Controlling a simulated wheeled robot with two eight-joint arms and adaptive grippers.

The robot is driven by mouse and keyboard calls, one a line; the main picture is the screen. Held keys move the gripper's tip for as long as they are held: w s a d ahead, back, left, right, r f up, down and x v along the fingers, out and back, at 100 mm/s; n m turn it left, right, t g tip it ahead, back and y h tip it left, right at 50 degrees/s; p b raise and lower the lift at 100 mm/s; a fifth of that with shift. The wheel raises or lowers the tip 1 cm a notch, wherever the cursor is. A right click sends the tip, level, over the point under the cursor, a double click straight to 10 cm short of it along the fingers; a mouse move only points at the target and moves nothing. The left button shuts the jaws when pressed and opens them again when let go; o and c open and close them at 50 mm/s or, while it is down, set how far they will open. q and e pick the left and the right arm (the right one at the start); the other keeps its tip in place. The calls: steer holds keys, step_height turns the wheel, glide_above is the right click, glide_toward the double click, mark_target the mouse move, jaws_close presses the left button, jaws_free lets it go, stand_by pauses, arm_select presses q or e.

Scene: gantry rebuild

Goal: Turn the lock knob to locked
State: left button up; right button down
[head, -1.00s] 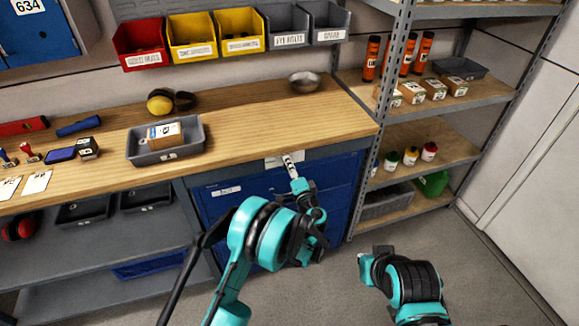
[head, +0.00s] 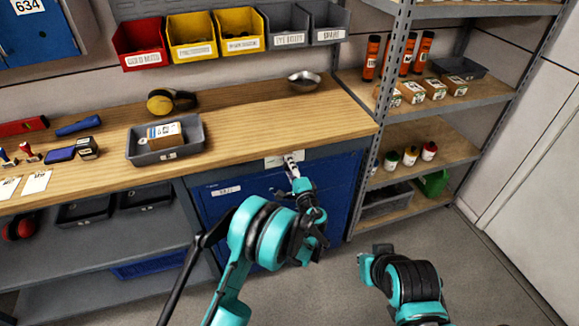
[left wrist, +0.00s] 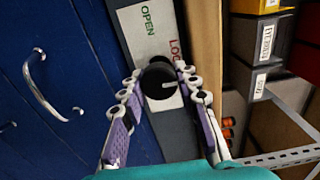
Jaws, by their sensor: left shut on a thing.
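The plate reads OPEN in green; a red word starting LOC is partly hidden by a finger. My left gripper (left wrist: 160,78) is shut on the knob, one fingertip on each side. In the head view my left gripper (head: 290,164) is at the plate (head: 273,161) under the worktop edge and hides the knob. My right arm shows at the lower right, without visible fingers.
The blue cabinet (head: 235,205) lies below the wooden worktop (head: 260,115). A grey tray (head: 190,150) holding a box and a metal bowl (head: 304,82) stand on the worktop. A shelf rack upright (head: 385,120) is close to the right of my left gripper.

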arm_select(q)
steer(key=o, duration=1.2)
steer(key=shift+c, duration=0.2)
steer(key=v, duration=0.8)
